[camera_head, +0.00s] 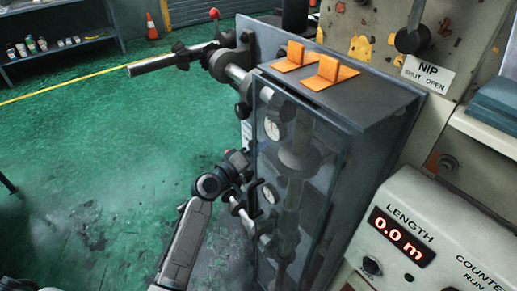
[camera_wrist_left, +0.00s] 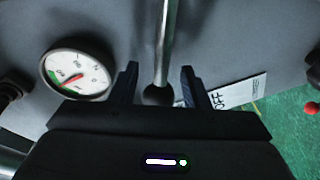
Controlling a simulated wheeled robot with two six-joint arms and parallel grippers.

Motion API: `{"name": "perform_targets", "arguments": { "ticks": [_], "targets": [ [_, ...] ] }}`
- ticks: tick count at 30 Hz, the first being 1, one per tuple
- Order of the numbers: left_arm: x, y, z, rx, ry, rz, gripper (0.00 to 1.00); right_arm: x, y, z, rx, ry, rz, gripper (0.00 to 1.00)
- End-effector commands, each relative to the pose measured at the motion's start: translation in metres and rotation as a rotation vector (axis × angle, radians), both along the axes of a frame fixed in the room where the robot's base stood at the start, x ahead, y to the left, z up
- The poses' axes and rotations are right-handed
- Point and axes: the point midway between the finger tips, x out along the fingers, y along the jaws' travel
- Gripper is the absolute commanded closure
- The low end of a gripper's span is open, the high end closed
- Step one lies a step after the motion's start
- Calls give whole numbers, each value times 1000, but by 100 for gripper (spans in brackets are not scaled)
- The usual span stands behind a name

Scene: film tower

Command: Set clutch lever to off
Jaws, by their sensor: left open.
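My left arm reaches up from the bottom in the head view, and its gripper (camera_head: 241,172) is at the left edge of the grey cabinet (camera_head: 385,103). Its fingertips are hard to make out there. In the left wrist view the left gripper (camera_wrist_left: 160,76) is open. A metal rod with a dark round end (camera_wrist_left: 158,95), which looks like the clutch lever, shows between the fingers; I cannot tell whether they touch it. A white label reading OFF (camera_wrist_left: 248,88) is to its right, partly hidden by a finger. My right gripper is not in view.
A round gauge (camera_wrist_left: 77,73) is left of the rod. A red knob (camera_wrist_left: 312,108) is at the right edge. A horizontal bar (camera_head: 155,65) juts left from the cabinet. Orange brackets (camera_head: 330,73) sit on top. A LENGTH display (camera_head: 402,237) stands right. Green floor is open left.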

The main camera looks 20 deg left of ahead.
Motion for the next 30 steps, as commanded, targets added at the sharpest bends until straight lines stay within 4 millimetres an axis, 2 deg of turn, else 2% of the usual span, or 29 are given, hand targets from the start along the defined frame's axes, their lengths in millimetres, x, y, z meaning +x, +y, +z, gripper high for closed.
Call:
{"name": "perform_targets", "arguments": {
  "ticks": [10, 11, 15, 17, 30],
  "targets": [
    [5, -3, -1, 2, 1, 0, 58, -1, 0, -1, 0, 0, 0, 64],
    [4, -3, -1, 2, 1, 0, 62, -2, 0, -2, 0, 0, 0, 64],
    [4, -3, -1, 2, 1, 0, 90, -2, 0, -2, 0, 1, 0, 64],
    [4, -2, -1, 1, 0, 0, 100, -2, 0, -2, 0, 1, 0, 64],
    [7, 0, 1, -20, 9, 5, 100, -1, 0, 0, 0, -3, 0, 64]
  ]
}}
